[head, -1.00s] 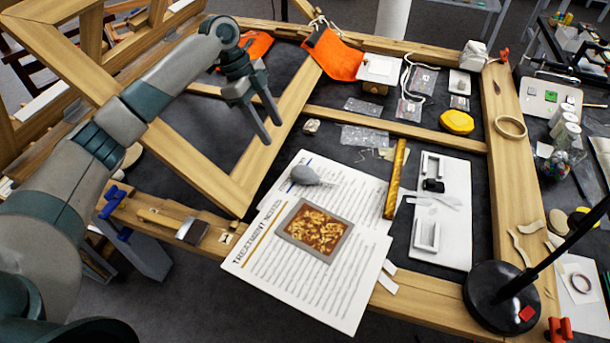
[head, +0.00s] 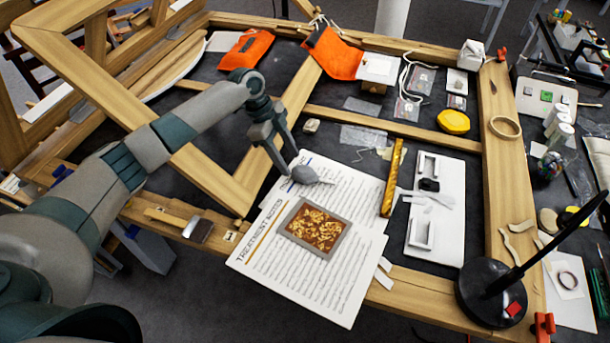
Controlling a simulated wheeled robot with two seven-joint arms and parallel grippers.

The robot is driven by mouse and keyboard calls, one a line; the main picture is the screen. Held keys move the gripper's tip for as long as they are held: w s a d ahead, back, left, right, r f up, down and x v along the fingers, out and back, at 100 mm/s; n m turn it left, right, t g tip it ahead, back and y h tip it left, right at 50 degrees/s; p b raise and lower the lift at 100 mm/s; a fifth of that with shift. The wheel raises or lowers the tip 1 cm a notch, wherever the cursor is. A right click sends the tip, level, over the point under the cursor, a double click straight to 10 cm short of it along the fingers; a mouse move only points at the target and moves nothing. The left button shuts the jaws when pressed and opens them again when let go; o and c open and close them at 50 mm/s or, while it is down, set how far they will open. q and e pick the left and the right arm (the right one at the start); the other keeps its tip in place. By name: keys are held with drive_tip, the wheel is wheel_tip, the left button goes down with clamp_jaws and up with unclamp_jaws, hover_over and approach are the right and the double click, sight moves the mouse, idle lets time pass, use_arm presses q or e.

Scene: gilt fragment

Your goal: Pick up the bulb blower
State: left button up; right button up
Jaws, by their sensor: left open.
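The bulb blower (head: 306,175) is a grey, egg-shaped bulb with a thin tip pointing right. My left gripper (head: 287,166) is open and points down, just behind and to the left of the bulb in the head view. Its fingers look close to the bulb, but I cannot tell whether they touch it. Nothing is between the fingers that I can make out. My right gripper is not in view.
A framed gilt fragment (head: 317,227) lies on the sheet in front of the bulb. A gold strip (head: 394,178) and a white tray board (head: 453,210) lie to the right. A wooden frame (head: 232,193) stands left. A black lamp base (head: 489,294) is at front right.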

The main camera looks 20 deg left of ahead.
sight(295, 168)
use_arm(q)
drive_tip(key=shift+w+d+f+p, duration=0.1)
drive_tip(key=shift+d+f+p, duration=0.2)
drive_tip(key=shift+f+p, duration=0.4)
drive_tip(key=p+x, duration=0.1)
drive_tip(key=x, duration=0.1)
drive_tip(key=shift+w+d+f+p, duration=0.1)
drive_tip(key=shift+d+f+p, duration=0.05)
drive_tip(key=shift+f+p, duration=0.2)
drive_tip(key=shift+d+f, duration=0.15)
drive_tip(key=shift+f, duration=0.3)
drive_tip(key=c, duration=0.8)
